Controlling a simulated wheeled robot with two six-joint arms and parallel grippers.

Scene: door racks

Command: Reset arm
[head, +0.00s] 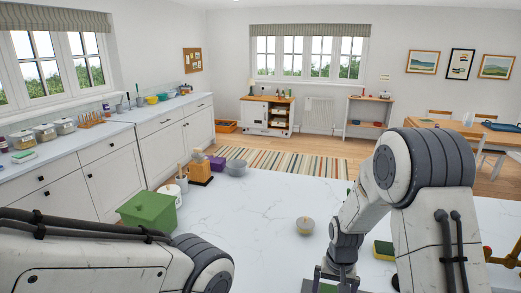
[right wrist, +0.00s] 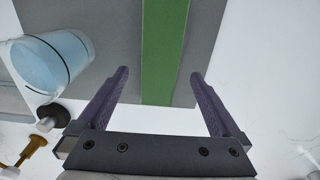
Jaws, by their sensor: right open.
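My right gripper (head: 338,277) is low over the white marble-like counter in the head view, at the bottom edge. In the right wrist view its two purple fingers (right wrist: 158,76) are spread apart with nothing clamped between them. Beyond the fingers lies a flat grey board (right wrist: 118,40) with a green strip (right wrist: 163,50) running between them. I cannot tell the gap in height between fingers and board. My left arm crosses the lower left of the head view, and its gripper is out of sight.
On the counter (head: 262,205) stand a green bin (head: 148,212), a small lidded pot (head: 305,225), a yellow-green sponge (head: 383,250) and a grey bowl (head: 236,167). A bluish clear cup (right wrist: 52,62) is left of the fingers. The counter's middle is mostly clear.

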